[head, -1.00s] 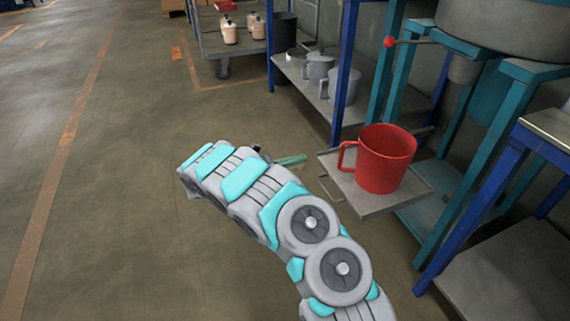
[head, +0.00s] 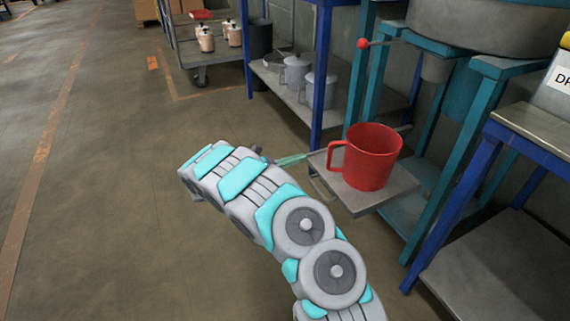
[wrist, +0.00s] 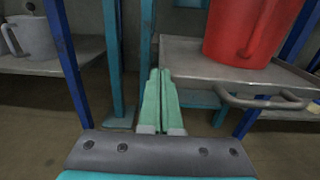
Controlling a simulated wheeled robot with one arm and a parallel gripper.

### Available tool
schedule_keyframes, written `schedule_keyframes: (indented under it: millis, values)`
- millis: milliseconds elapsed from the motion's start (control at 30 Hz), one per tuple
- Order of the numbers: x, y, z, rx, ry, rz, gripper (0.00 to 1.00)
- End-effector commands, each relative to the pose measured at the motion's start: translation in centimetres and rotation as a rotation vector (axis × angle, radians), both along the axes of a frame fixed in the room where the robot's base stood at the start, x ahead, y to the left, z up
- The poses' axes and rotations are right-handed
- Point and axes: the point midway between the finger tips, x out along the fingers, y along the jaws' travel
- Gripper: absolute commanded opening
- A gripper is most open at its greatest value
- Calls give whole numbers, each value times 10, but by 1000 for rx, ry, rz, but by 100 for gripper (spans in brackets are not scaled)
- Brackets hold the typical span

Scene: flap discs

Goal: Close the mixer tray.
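The mixer tray (head: 385,203) is a flat grey metal plate sticking out from the teal mixer frame (head: 462,140). A red mug (head: 372,158) stands upright on it. A grey loop handle (wrist: 265,101) is on the tray's edge. My gripper (head: 304,157) is at the tray's left corner, with the handle to the right of the fingers in the wrist view. Its green fingers (wrist: 160,75) lie together with nothing seen between them. In the wrist view they overlap the tray's left edge (wrist: 185,55); I cannot tell whether they touch it.
A blue-legged table (head: 545,125) stands right of the mixer. A blue shelf with grey pots (head: 318,90) is behind the tray. A cart (head: 205,50) with several small jars is further back. The floor (head: 90,190) on the left is clear.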

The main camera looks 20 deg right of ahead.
Motion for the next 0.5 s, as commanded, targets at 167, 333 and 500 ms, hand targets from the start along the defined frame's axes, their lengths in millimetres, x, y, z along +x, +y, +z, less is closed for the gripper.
schedule_keyframes:
  millis: [167, 333, 500]
  values:
    - [0, -53, -2, 0, 1, -7, 0]
    - [1, -100, -2, 1, 1, -7, 0]
    - [3, -143, -2, 1, -1, -6, 0]
